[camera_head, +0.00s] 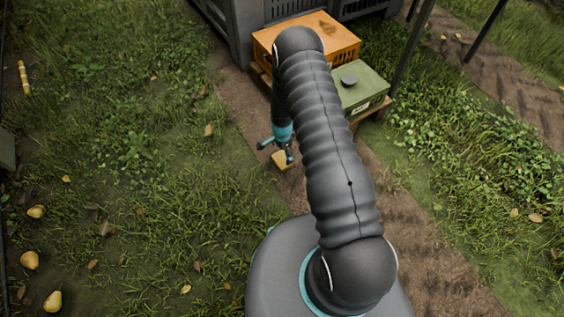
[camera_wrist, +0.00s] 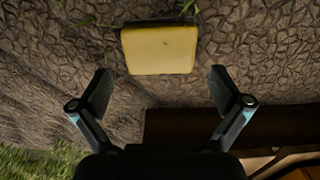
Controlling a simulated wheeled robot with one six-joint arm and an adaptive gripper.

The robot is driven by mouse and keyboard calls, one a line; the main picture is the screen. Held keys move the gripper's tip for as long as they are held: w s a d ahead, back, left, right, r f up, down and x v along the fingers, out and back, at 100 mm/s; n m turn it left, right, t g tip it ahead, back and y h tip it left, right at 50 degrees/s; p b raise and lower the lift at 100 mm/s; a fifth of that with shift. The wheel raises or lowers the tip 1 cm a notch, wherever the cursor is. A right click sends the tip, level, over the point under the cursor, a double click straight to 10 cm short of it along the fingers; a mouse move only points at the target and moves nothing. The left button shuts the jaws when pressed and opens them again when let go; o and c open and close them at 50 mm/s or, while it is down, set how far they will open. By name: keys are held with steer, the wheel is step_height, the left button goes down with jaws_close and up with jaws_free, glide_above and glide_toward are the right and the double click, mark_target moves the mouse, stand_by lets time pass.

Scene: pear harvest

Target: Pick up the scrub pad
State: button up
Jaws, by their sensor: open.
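The scrub pad (camera_wrist: 159,49) is a small yellow block lying on bare cracked soil, at the top centre of the wrist view. In the head view the yellow scrub pad (camera_head: 281,161) shows on the dirt path just below my gripper, partly covered by it. My gripper (camera_wrist: 160,86) is open and empty, with its two fingers spread wider than the pad. In the wrist view the pad lies ahead of the fingertips, centred between them. My gripper (camera_head: 277,150) points down in the head view; its gap above the pad is hard to judge.
Several pears (camera_head: 30,260) lie in the grass at left. A yellow-white stick (camera_head: 23,77) lies at far left.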

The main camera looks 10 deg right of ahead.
mark_target(282, 159)
steer(key=shift+f, duration=2.75)
steer(key=c, duration=0.8)
